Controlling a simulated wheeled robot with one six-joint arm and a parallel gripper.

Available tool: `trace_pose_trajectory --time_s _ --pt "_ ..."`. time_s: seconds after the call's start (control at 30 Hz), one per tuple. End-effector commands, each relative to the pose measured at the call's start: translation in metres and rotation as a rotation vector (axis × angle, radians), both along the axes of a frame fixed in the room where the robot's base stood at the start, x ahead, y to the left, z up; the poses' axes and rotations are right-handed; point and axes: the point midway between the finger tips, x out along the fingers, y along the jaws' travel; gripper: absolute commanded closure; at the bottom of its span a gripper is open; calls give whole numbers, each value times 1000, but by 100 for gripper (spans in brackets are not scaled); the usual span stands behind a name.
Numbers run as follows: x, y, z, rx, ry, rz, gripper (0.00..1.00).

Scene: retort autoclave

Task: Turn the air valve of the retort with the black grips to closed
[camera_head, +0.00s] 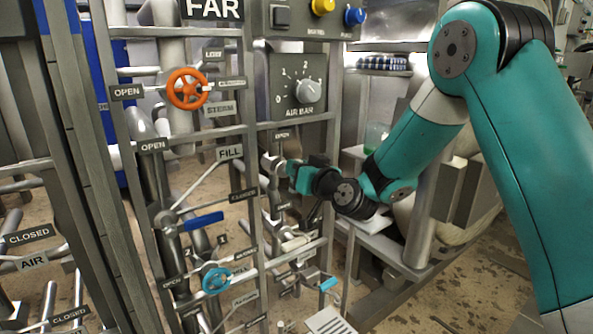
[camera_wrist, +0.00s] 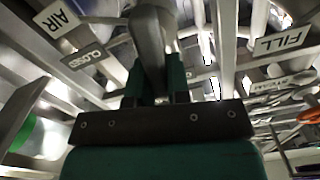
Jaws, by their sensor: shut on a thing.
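My gripper (camera_head: 288,168) reaches from the right to the valve panel, just right of the FILL label. In the wrist view my gripper (camera_wrist: 163,88) is shut on a grey-brown valve handle (camera_wrist: 150,30), which runs up between the fingers. The AIR label (camera_wrist: 58,18) and a CLOSED label (camera_wrist: 83,58) are left of this handle. In the head view the metal valve body (camera_head: 271,163) shows just left of the fingers, below an OPEN label (camera_head: 282,134). The grip itself is mostly hidden there, so I cannot tell its exact angle.
An orange handwheel (camera_head: 187,88), a lever with a blue grip (camera_head: 203,221) and a light-blue handwheel (camera_head: 216,279) are on the frame left of my gripper. The AIR BAR dial (camera_head: 308,91) is above. Pipes and bars crowd the space below the gripper.

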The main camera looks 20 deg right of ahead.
Motion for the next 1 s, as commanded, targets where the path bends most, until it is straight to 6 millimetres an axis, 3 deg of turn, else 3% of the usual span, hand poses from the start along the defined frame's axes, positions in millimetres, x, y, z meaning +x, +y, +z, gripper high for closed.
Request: trace_pose_trajectory --time_s 1.0 --pt "5 -15 -11 913 296 -3 100"
